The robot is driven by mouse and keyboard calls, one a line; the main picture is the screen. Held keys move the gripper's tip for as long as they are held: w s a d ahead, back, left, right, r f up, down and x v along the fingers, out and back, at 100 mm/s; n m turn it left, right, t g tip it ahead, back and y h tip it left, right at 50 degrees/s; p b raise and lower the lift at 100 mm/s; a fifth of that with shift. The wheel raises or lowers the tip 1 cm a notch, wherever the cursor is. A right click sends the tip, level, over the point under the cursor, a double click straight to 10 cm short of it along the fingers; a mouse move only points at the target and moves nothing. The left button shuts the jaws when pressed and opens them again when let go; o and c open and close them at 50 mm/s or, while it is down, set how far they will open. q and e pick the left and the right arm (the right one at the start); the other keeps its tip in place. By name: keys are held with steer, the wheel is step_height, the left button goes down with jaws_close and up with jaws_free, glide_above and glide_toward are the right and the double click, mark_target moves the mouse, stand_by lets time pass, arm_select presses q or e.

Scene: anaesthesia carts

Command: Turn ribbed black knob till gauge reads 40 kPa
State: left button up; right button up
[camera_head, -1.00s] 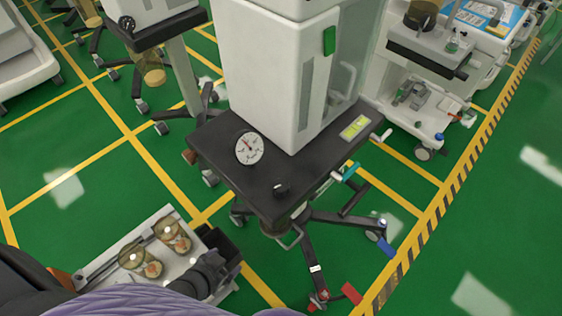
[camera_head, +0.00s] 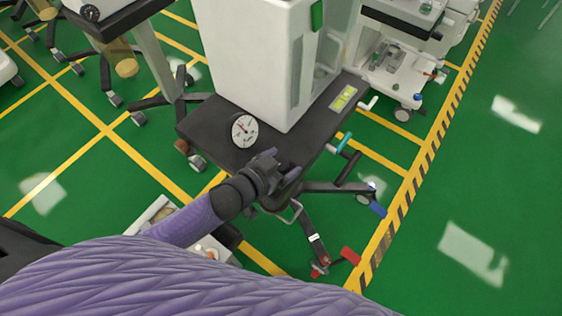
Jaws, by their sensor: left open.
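The round white gauge (camera_head: 244,131) stands on the dark top of the cart (camera_head: 212,118), near its left part. Its dial faces me, but the needle and numbers are too small to read surely. My left gripper (camera_head: 278,164) is open, at the front corner of the cart top, to the right of and below the gauge. The ribbed black knob is hidden behind the gripper. I cannot tell whether the fingers are around it or touching it. My right gripper is not in view.
A tall white cabinet (camera_head: 243,65) stands on the cart behind the gauge. A yellow-green label (camera_head: 343,98) lies on the top's right side. Cart legs with a blue pedal (camera_head: 378,209) and a red pedal (camera_head: 350,255) spread below. Green floor is free at right.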

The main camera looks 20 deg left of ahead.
arm_select(q)
jaws_close()
steer(key=shift+r+m+g+h+p, duration=0.2)
steer(key=shift+m+g+h+p, duration=0.15)
steer(key=shift+m+h, duration=0.3)
steer(key=shift+f+m+g+h, duration=0.15)
steer(key=shift+m+g+h, duration=0.5)
steer(key=shift+m+h, duration=0.35)
jaws_free()
steer(key=p+v, duration=0.3)
steer(key=v, duration=0.7)
steer(key=shift+d, duration=0.1)
